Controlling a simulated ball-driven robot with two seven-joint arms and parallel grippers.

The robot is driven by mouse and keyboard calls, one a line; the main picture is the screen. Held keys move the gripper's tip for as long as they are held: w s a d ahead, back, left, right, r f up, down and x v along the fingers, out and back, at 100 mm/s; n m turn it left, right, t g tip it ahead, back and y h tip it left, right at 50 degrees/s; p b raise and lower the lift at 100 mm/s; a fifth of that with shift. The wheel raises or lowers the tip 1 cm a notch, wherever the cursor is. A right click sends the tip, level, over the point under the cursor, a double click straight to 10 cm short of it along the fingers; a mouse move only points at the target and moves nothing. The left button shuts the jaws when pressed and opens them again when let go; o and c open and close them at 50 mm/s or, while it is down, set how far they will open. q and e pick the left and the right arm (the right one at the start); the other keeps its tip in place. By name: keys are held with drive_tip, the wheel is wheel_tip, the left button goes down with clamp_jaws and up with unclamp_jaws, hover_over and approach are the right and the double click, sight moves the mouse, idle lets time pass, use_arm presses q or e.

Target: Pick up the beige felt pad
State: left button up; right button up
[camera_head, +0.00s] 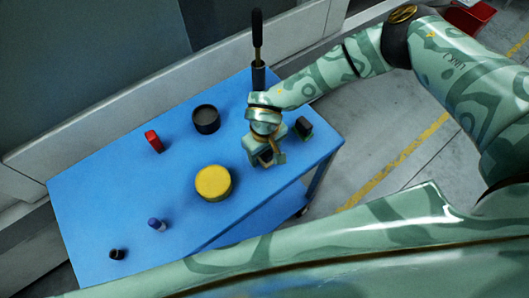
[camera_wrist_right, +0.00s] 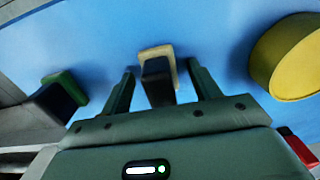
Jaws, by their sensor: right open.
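The beige felt pad (camera_wrist_right: 155,51) shows in the right wrist view as a pale band along the far end and side of a dark block (camera_wrist_right: 157,80). In the head view a small beige edge of the pad (camera_head: 281,158) shows beside my right gripper (camera_head: 267,156). My right gripper, also in the wrist view (camera_wrist_right: 161,70), is open. Its two fingers stand on either side of the block and pad, with blue surface visible between them and each finger. Whether a finger touches the pad cannot be told. My left gripper is not in view.

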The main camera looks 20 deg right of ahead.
drive_tip(key=c, duration=1.2)
drive_tip(key=shift+o, duration=0.2)
drive_tip(key=shift+r, duration=0.45)
wheel_tip(320, 180, up, 3)
drive_tip(key=shift+s+f+p, duration=0.1)
drive_tip(key=shift+s+p, duration=0.05)
drive_tip(key=shift+p, duration=0.25)
drive_tip(key=s+d+r, duration=0.1)
drive_tip(key=s+r, duration=0.3)
drive_tip(key=s, duration=0.3)
drive_tip(key=s+d+r+p, duration=0.1)
drive_tip(key=s+r, duration=0.4)
drive_tip(key=s, duration=0.1)
drive_tip(key=shift+s, duration=0.35)
drive_tip(key=shift+r, duration=0.1)
